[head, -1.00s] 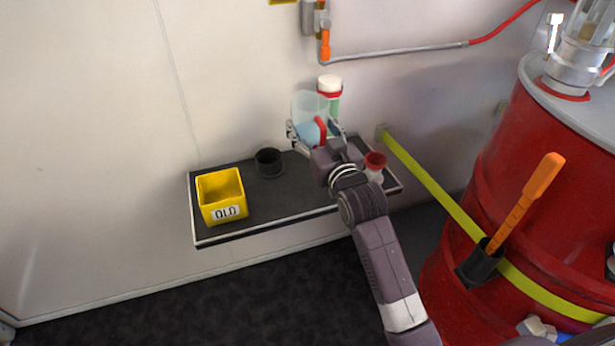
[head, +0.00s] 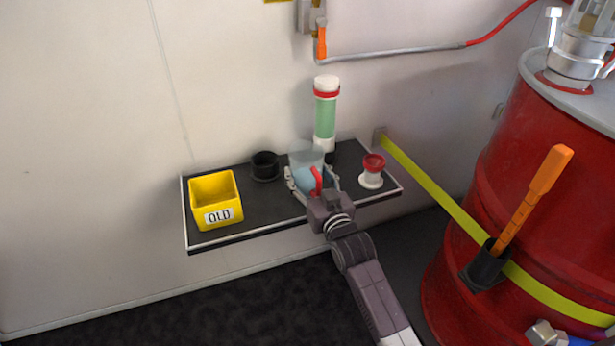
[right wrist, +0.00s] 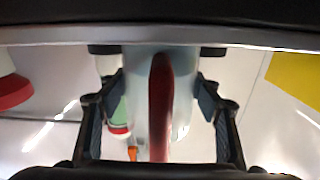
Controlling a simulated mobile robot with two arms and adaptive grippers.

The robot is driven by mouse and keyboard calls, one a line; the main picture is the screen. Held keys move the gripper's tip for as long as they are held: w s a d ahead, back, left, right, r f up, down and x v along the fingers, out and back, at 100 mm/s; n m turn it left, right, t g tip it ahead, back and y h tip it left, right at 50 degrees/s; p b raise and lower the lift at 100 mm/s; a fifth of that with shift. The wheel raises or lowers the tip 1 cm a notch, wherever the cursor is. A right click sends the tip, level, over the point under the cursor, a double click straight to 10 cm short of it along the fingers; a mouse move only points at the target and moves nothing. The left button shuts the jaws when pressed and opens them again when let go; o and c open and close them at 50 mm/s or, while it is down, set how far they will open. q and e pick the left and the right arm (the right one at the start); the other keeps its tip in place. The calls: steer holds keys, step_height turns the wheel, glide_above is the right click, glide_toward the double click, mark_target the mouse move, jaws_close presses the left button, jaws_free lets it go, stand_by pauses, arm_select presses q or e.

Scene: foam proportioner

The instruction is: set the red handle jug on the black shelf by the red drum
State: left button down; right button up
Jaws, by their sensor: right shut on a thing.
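The red handle jug (head: 309,170) is a clear, bluish jug with a red handle. It is at the black shelf (head: 262,205), between the black cup and the red-topped white item. My right gripper (head: 315,187) is shut on the jug. In the right wrist view the red handle (right wrist: 161,105) runs between the two fingers, with the pale jug body behind it. The jug looks upright; its base is hidden by my gripper, so I cannot tell if it touches the shelf. The red drum (head: 490,170) stands to the right. My left gripper is not in view.
A black cup (head: 265,166), a green cylinder with a white cap (head: 325,110) and a red-topped white item (head: 372,172) are close around the jug. A yellow-green strap (head: 435,187) runs to the drum.

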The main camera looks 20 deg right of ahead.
steer(key=shift+f, duration=0.2)
steer(key=o, duration=1.4)
